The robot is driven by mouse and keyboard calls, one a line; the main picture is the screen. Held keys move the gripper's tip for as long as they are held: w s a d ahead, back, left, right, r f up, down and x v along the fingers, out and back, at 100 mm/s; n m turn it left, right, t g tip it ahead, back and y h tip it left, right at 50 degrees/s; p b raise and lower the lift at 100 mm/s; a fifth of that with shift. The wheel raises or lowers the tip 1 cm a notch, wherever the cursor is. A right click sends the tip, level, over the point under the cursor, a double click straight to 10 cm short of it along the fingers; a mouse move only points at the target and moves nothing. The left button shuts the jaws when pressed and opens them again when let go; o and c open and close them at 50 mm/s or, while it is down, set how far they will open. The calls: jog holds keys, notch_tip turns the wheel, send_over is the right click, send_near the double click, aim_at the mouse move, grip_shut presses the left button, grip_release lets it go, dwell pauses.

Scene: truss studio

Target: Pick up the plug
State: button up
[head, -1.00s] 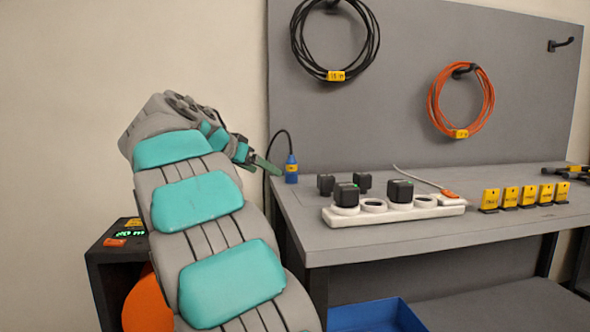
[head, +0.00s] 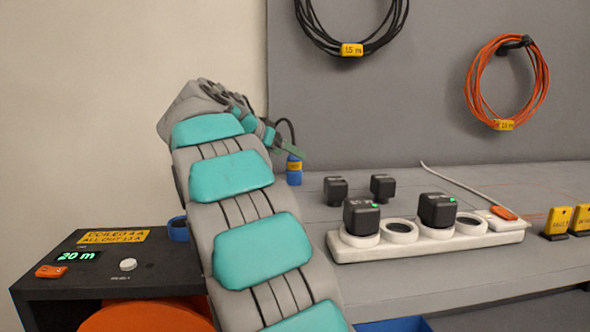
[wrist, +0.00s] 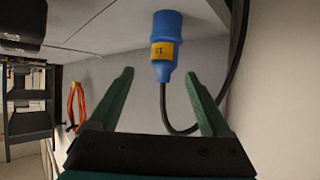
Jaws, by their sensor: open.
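The blue plug (head: 294,170) with a yellow label and a black cable stands at the back left of the grey workbench. In the wrist view the plug (wrist: 166,45) shows beyond my fingertips, slightly right of the middle between them, with its cable curving away below it. My gripper (wrist: 158,85) has two green fingers spread apart with nothing between them. In the head view my gripper (head: 292,148) is partly hidden behind my arm and overlaps the upper part of the plug. I cannot tell how far apart they are.
A white power strip (head: 430,244) with black adapters stands on the workbench (head: 410,278), right of the plug. Two more black adapters (head: 336,188) stand behind it. A black box (head: 110,278) with a green display is at the left. Coiled cables hang on the grey backboard (head: 420,120).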

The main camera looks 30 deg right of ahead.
aim_at(291, 157)
jog(key=x, duration=0.3)
jog(key=p+x, duration=0.1)
jog(key=x, duration=0.1)
jog(key=shift+w+a+f, duration=0.1)
jog(key=shift+w+f, duration=0.1)
jog(key=shift+w, duration=0.1)
grip_shut()
dwell(0.4)
